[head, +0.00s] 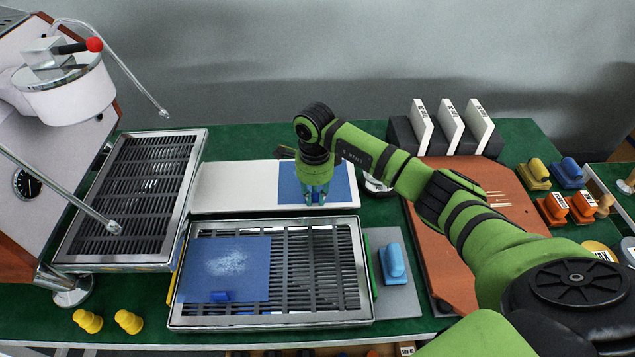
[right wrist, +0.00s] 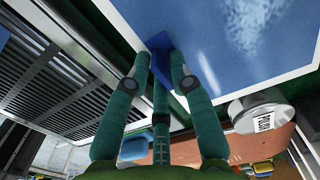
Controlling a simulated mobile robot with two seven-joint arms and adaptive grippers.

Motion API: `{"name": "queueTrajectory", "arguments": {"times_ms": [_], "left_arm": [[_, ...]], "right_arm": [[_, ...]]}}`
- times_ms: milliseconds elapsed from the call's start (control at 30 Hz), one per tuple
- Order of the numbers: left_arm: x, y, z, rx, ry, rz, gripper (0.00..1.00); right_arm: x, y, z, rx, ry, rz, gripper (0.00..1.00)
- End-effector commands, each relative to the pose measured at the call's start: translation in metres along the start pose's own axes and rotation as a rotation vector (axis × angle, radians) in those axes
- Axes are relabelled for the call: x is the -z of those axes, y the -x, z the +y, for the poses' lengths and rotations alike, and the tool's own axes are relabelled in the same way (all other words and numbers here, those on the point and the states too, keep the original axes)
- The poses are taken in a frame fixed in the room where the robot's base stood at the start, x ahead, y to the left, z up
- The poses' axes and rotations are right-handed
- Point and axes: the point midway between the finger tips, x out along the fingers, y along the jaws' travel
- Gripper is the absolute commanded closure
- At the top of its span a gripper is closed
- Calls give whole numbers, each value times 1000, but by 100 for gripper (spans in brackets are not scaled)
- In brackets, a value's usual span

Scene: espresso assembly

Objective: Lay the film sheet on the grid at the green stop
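A blue film sheet (head: 341,184) with a pale frosted patch lies on the right end of the white board (head: 235,187); the patch shows in the right wrist view (right wrist: 235,50). My right gripper (head: 316,197) is over this sheet, its fingers pointing down. In the right wrist view its fingers (right wrist: 162,62) close around the sheet's dark blue tab (right wrist: 158,45). The front grid (head: 313,262) has a green stop (head: 368,268) along its right side. Another blue sheet (head: 225,262) with a tab covers the grid's left part; the right part is bare. My left gripper is out of view.
An espresso machine (head: 62,150) and a second grid (head: 135,190) stand at the left. A grey plate (head: 398,300) with a light-blue handled block (head: 393,264) is right of the green stop. White cards (head: 450,126) stand behind an orange-brown board (head: 455,235). Yellow knobs (head: 128,321) lie at front left.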

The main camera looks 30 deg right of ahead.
Motion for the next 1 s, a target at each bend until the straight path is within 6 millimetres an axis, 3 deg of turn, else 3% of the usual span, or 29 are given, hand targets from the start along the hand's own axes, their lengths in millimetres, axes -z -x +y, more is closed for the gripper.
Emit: {"name": "queueTrajectory", "arguments": {"times_ms": [200,1000], "left_arm": [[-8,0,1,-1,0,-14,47],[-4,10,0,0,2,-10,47]], "right_arm": [[0,0,0,0,0,0,100],[0,17,0,0,1,0,100]]}}
